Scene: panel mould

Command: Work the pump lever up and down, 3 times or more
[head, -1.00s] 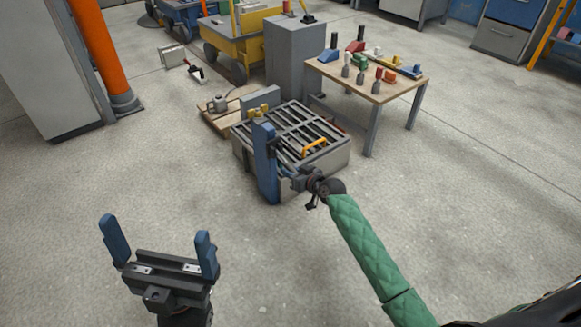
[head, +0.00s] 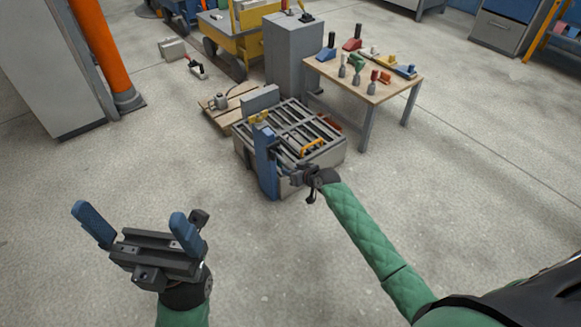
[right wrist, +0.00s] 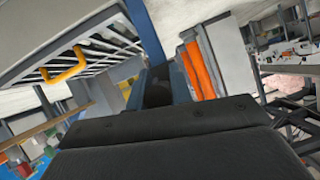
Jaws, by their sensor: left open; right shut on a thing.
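My right gripper (head: 264,140) is at the near left corner of the grey slatted mould (head: 325,158). Its blue finger stands upright in front of the mould's side. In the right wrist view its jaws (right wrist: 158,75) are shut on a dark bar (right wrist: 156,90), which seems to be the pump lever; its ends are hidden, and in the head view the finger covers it. A small yellow part (head: 258,117) shows just behind the fingertip. My left gripper (head: 130,222) is open and empty at the lower left, over bare floor.
An orange handle (head: 313,146) lies on the mould; it also shows in the right wrist view (right wrist: 65,66). A wooden board (head: 222,118) lies behind left. A table (head: 350,88) with several tools and a grey cabinet (head: 290,58) stand behind.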

